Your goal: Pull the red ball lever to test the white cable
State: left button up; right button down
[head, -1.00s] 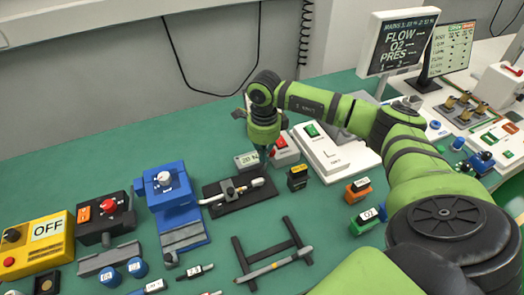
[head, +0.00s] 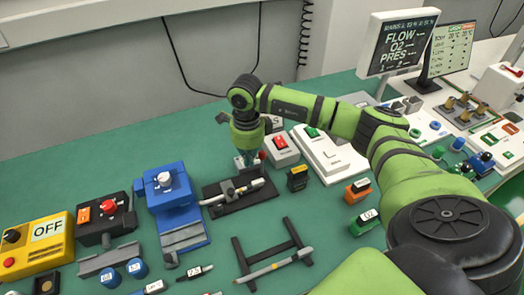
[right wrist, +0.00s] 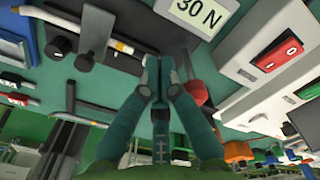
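In the head view, the white cable (head: 218,198) lies in a black test fixture (head: 236,203) on the green table. In the right wrist view, the cable (right wrist: 122,46) runs through dark clamps at upper left. The red ball (right wrist: 196,93) of the lever is just right of my right gripper (right wrist: 159,62), close beside a finger; I cannot tell if they touch. The ball shows as a small red spot (head: 262,154) in the head view. My right gripper (head: 246,162) points down behind the fixture, its fingertips together with nothing visible between them. A readout (right wrist: 190,18) reads 30 N. My left gripper is out of view.
A white box with a red switch (head: 281,148) stands close right of my right gripper. A blue device (head: 170,192) is left of the fixture. A small black-and-yellow block (head: 298,178) stands to the right. A dark frame (head: 270,262) lies in front.

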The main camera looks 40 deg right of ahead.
notch_tip(320, 180, up, 7)
jog(key=p, duration=0.3)
jog(key=shift+f+p, duration=0.15)
jog(key=shift+p, duration=0.2)
dwell(0.4)
